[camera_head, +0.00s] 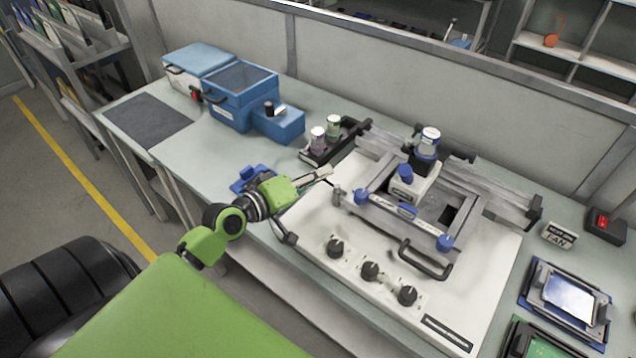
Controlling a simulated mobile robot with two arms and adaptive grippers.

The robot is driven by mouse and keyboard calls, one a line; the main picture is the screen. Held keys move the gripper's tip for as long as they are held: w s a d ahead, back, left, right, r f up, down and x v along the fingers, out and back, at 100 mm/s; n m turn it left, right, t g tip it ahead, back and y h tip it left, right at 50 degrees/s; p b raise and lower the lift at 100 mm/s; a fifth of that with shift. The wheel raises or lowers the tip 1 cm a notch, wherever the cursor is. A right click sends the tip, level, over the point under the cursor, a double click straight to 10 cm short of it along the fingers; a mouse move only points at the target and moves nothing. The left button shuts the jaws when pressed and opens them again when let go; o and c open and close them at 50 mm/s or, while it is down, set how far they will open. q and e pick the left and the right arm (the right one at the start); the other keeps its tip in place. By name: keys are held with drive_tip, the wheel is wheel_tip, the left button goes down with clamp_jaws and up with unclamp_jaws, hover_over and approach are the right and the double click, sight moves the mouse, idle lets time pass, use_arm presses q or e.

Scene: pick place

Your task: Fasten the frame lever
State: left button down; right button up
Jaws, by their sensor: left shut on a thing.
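A white machine (300,222) with a grey metal frame (385,218) on top stands on the bench. The frame has blue knobs and a black handle at its front. The small grey frame lever (338,192) is at the frame's left side. My left gripper (325,175), on a green and black arm, is at the lever and shut on it. The lever's upper end is small and partly hidden at the fingers. My right gripper is not in view.
Blue boxes (240,92) stand at the back left. A black tray (340,142) with small jars is behind my left gripper. Dark knobs (370,271) line the machine's front.

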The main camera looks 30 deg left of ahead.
use_arm(q)
drive_tip(key=shift+r, duration=0.1)
drive_tip(key=c, duration=2)
unclamp_jaws()
drive_tip(key=shift+v, duration=5.95)
drive_tip(key=shift+a, duration=0.2)
